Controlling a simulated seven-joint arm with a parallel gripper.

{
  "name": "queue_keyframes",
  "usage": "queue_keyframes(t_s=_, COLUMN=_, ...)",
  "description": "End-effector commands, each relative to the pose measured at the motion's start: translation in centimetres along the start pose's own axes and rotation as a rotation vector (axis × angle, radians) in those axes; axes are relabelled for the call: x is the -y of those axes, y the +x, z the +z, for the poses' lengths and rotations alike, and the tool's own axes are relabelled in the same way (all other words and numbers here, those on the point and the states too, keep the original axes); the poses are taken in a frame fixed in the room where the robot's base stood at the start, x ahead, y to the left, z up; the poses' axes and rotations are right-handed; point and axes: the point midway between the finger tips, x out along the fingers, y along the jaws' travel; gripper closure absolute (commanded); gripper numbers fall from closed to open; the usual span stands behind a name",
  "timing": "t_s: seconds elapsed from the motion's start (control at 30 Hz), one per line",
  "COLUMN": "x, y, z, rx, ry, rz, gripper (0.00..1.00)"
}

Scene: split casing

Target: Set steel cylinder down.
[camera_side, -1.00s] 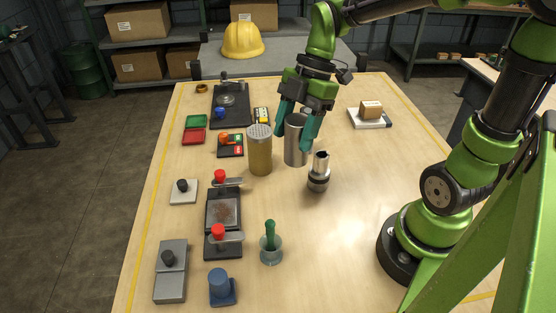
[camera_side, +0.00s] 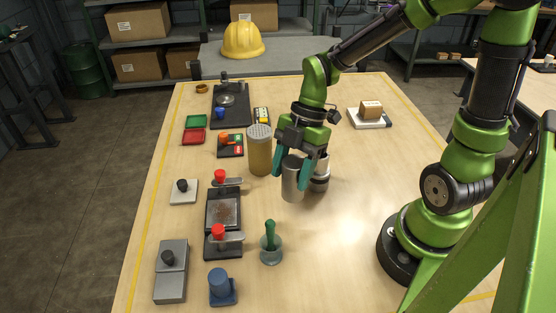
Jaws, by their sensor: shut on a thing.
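The steel cylinder (camera_side: 292,180) is upright between the teal fingers of my gripper (camera_side: 299,177). The gripper is shut on it and points down. The cylinder is over the middle of the table, in front of the amber canister with the perforated lid (camera_side: 260,152). I cannot tell whether its base touches the table or is a little above it. The dark-ringed metal fitting (camera_side: 320,175) stands just behind and to the right of the gripper, partly hidden by a finger.
A clamp fixture with red knobs (camera_side: 223,210) lies to the left. A blue block (camera_side: 221,287) and a grey block (camera_side: 171,270) are at the front left. The table right of the gripper (camera_side: 375,175) is clear.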

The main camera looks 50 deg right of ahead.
Motion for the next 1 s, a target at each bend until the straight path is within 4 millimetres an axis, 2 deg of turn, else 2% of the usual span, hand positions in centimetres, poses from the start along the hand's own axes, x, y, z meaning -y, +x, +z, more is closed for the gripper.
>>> queue_keyframes(t_s=0.1, x=-0.1, y=1.4, z=0.5, rx=-0.003, ry=0.002, rz=0.0, gripper=1.0)
queue_keyframes(t_s=0.6, x=-0.1, y=5.4, z=2.2, rx=-0.002, ry=0.002, rz=0.001, gripper=1.0)
queue_keyframes(t_s=1.0, x=-0.1, y=5.7, z=2.3, rx=-0.001, ry=0.001, rz=0.003, gripper=1.0)
